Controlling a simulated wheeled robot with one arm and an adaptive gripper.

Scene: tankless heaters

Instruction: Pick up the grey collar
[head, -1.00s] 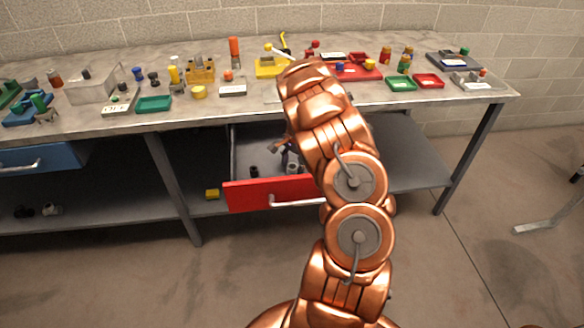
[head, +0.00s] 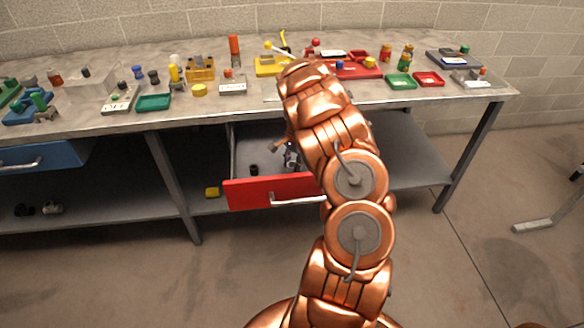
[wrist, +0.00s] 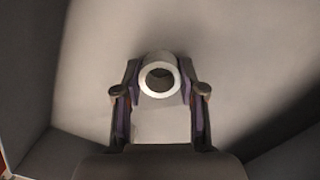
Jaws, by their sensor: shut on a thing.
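The grey collar (wrist: 160,61) is a short, light grey ring with a round hole. In the wrist view it sits between the fingertips of my gripper (wrist: 160,84), with a purple-grey pad against each side. My gripper is shut on it, inside the open red-fronted drawer (head: 272,191). In the head view my copper arm covers much of the drawer, and my gripper (head: 291,160) shows only in part there. I cannot tell whether the collar is clear of the drawer floor.
A small black part (head: 254,170) lies in the drawer to the left of my gripper. The drawer walls stand close around the gripper. The bench top (head: 215,110) above carries trays and many small parts. A blue drawer (head: 40,160) is at the left.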

